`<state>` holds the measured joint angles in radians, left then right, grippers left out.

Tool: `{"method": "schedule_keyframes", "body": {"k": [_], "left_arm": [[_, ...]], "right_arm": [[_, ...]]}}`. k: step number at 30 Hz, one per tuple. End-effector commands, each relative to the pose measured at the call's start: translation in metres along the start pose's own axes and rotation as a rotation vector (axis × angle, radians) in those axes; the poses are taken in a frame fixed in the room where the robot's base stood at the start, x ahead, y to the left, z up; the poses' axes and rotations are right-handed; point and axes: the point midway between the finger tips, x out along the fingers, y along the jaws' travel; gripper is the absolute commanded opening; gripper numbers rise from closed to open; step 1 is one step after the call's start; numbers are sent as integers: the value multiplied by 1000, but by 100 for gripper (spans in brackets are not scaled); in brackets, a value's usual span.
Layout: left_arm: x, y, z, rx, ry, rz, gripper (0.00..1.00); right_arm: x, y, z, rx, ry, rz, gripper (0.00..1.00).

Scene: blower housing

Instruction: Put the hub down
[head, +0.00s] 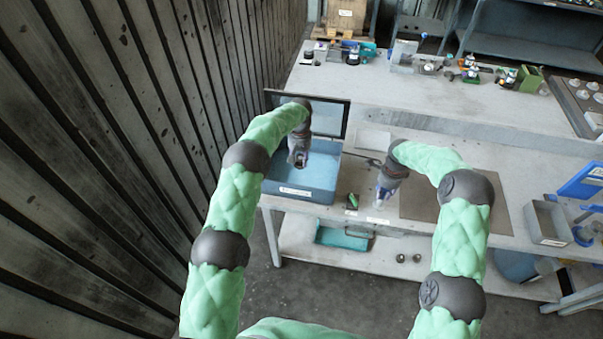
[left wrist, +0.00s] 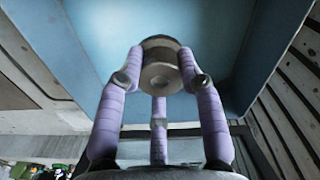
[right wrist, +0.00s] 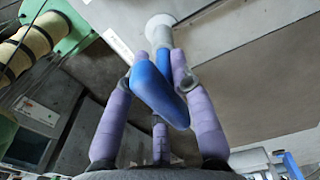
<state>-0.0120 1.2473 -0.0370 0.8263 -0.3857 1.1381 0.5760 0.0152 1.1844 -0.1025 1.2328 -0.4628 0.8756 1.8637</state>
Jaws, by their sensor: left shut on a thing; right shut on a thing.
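The hub (left wrist: 160,70), a grey metal cylinder with a hole in its middle, is between the fingertips of my left gripper (head: 299,160). My left gripper is shut on it over the open blue box (head: 292,195); the head view hardly shows the hub, and I cannot tell whether it touches the box floor. My right gripper (head: 387,184) is shut on a blue tool with a white round end (right wrist: 155,92). It holds the tool near the front of the table, beside the brown mat. I cannot tell whether the white end touches the table.
The box's dark-framed lid (head: 318,117) stands up at its back. A brown mat (head: 440,212) lies to the right, with a grey bin (head: 546,222) beyond it. A small green and black item (head: 352,202) lies between box and right gripper. Assorted parts fill the back table.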

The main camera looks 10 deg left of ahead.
Motion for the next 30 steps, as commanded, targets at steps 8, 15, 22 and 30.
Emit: {"method": "schedule_keyframes", "body": {"k": [8, 15, 22, 30], "left_arm": [[47, -1, 0, 0, -2, -1, 0], [63, 0, 0, 1, -1, -1, 0], [91, -1, 0, 0, 0, -1, 0], [92, -1, 0, 1, 1, 0, 0]], "right_arm": [[3, 3, 1, -1, 0, 10, 0], [3, 3, 0, -1, 0, 10, 0], [3, 3, 0, -1, 0, 10, 0], [3, 3, 0, -1, 0, 10, 0]]}}
